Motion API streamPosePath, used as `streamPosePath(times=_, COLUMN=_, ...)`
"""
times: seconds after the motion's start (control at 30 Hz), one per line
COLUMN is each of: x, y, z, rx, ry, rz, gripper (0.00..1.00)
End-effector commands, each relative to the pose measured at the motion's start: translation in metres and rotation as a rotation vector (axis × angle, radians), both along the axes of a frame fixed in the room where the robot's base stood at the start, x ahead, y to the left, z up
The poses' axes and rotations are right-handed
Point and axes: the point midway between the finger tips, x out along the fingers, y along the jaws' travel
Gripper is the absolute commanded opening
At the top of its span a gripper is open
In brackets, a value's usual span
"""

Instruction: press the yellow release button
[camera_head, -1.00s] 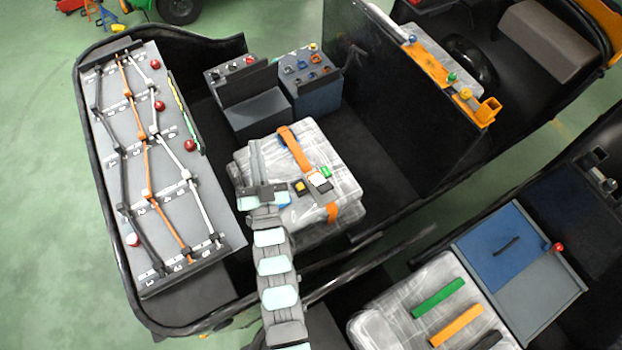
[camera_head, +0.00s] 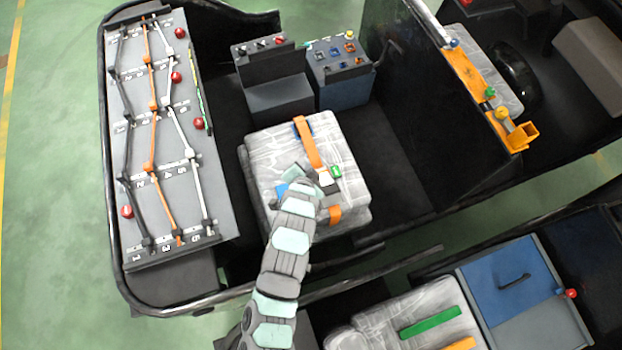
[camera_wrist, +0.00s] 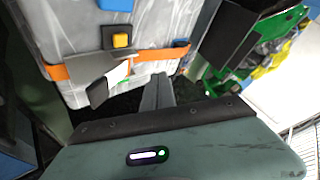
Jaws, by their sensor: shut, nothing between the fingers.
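The yellow release button (camera_wrist: 121,40) sits on a small black block on a grey, plastic-wrapped bundle (camera_wrist: 75,22). In the head view the button is hidden behind my arm, and the bundle (camera_head: 275,150) lies on the vehicle floor. An orange strap (camera_head: 308,145) crosses the bundle and also shows in the wrist view (camera_wrist: 58,72). My gripper (camera_wrist: 163,80) has its fingers together with nothing between them. In the wrist view the fingers show below and right of the button, apart from it. In the head view the gripper's end is over the bundle, its tips unclear.
A slanted panel (camera_head: 180,160) with rods and red knobs stands left. Control boxes (camera_head: 340,75) stand behind the bundle, and a dark partition (camera_head: 430,110) stands right.

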Motion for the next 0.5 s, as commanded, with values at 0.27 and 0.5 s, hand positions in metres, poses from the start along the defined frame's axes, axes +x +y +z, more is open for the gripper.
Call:
streamPosePath(times=0.27, x=0.0000, y=0.0001, z=-0.0002, rx=-0.001, ry=0.000, rz=0.001, gripper=0.00)
streamPosePath(times=0.5, x=0.0002, y=0.0003, z=-0.0094, rx=0.000, ry=-0.001, rz=0.001, gripper=0.00)
